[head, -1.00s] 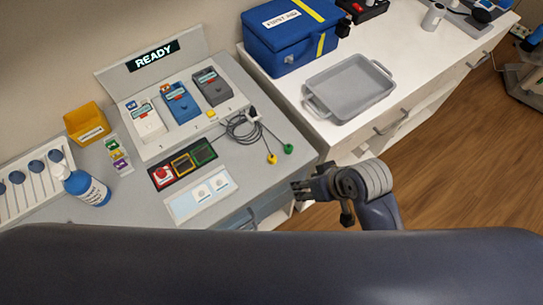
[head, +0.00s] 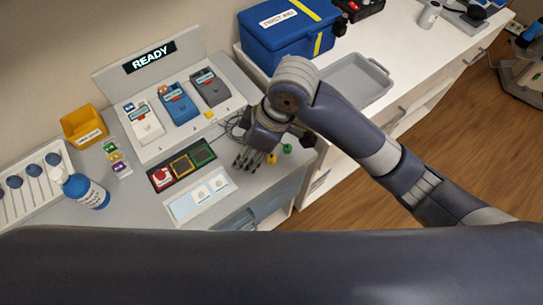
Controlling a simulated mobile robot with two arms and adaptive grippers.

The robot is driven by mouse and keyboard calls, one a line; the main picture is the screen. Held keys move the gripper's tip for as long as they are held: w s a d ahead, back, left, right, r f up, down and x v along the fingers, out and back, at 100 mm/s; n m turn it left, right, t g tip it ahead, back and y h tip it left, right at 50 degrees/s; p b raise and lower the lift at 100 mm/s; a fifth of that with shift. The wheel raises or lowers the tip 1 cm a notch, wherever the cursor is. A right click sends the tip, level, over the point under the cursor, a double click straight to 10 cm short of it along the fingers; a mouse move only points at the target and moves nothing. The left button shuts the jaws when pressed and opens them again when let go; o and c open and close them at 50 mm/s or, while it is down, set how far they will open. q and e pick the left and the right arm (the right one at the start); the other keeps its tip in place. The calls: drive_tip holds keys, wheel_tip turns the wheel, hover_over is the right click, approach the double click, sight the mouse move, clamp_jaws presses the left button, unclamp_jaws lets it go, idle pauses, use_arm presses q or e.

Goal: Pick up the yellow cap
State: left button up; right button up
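The small yellow cap (head: 271,158) is at the end of a black cable on the grey counter, beside a green cap (head: 287,148). My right gripper (head: 248,165) is over the counter just left of the yellow cap, its fingers pointing down and toward the front. Its fingers are spread with gaps between them, and nothing shows between them. Whether it touches the counter or the cable is not clear. My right wrist and forearm hide part of the cable coil. My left gripper is not in view.
Behind stands a panel reading READY (head: 150,56) with white, blue and dark devices. A blue first aid case (head: 285,35) and grey tray (head: 350,85) are at right.

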drive_tip(key=w+d+r+n+h, duration=0.2)
drive_tip(key=w+d+r+h, duration=0.1)
drive_tip(key=w+d+h, duration=0.15)
hover_over(271, 157)
drive_tip(key=shift+y, duration=0.25)
drive_tip(key=f, duration=0.4)
drive_tip(key=shift+w+a+f+p, duration=0.1)
drive_tip(key=shift+w+f+p, duration=0.1)
drive_tip(key=shift+f+p, duration=0.15)
drive_tip(key=shift+s+f+p, duration=0.1)
drive_tip(key=shift+f+p, duration=0.2)
drive_tip(key=shift+f, duration=0.35)
wheel_tip(271, 157, down, 4)
drive_tip(key=shift+s+f+p, duration=0.1)
drive_tip(key=shift+f+p, duration=0.05)
drive_tip(key=shift+p, duration=0.35)
drive_tip(key=shift+c, duration=0.6)
drive_tip(key=c, duration=0.8)
